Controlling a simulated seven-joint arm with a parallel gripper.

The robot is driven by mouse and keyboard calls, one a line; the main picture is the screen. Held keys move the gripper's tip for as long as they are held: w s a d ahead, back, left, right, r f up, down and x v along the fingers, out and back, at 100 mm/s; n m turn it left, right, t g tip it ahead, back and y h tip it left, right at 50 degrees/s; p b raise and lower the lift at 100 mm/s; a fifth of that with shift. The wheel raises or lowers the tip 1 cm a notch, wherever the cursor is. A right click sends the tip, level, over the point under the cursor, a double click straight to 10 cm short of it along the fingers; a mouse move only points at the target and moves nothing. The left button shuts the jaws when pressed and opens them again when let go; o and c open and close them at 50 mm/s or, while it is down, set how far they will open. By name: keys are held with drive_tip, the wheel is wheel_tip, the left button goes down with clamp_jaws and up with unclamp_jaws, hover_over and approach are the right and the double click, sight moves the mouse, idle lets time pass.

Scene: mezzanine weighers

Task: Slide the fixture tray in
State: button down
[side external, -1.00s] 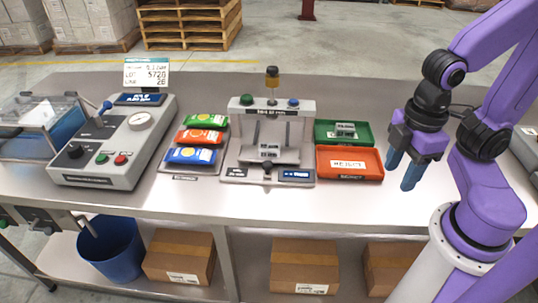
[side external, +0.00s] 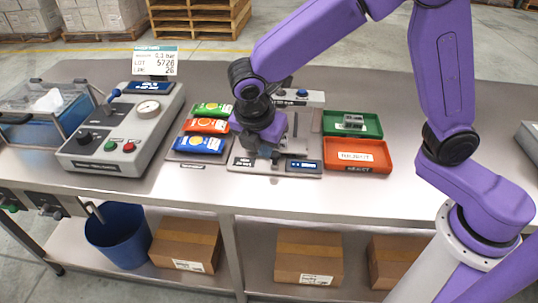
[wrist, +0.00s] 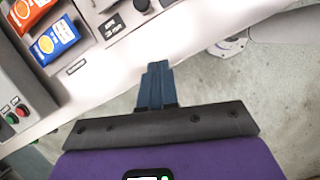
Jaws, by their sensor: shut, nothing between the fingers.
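The grey test fixture (side external: 240,163) stands mid-bench, with its upper part and middle largely hidden behind my arm. Its sliding tray is mostly covered in the side view, so I cannot tell how far out it sits. In the wrist view a dark round knob (wrist: 142,5) shows at the top edge, at the fixture's front. My gripper (wrist: 157,68) is shut and empty, with its blue fingers together and pointing toward the fixture front. In the side view my gripper (side external: 275,157) is at the front middle of the fixture. Whether it touches the knob cannot be told.
Green, orange and blue packets (side external: 197,144) lie on a plate left of the fixture. A green bin (side external: 366,131) with a part and an orange bin (side external: 380,164) stand right. A grey console (side external: 100,160) is farther left. The bench front (side external: 270,197) is clear.

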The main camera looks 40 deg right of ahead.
drive_tip(key=shift+n, duration=0.4)
drive_tip(key=x, duration=0.3)
drive_tip(key=w+x, duration=0.1)
drive_tip(key=x, duration=0.3)
drive_tip(key=a+x, duration=0.1)
drive_tip(key=x, duration=0.2)
drive_tip(key=shift+w+d+f, duration=0.15)
drive_tip(key=shift+w+f, duration=0.1)
drive_tip(key=shift+w, duration=0.1)
drive_tip(key=shift+w+d+f, duration=0.1)
drive_tip(key=shift+w+d, duration=0.5)
drive_tip(key=shift+d, duration=0.35)
drive_tip(key=shift+w+d, duration=0.4)
drive_tip(key=shift+d, duration=0.35)
drive_tip(key=w+d, duration=0.8)
drive_tip(key=shift+w+d, duration=0.2)
drive_tip(key=shift+d, duration=0.05)
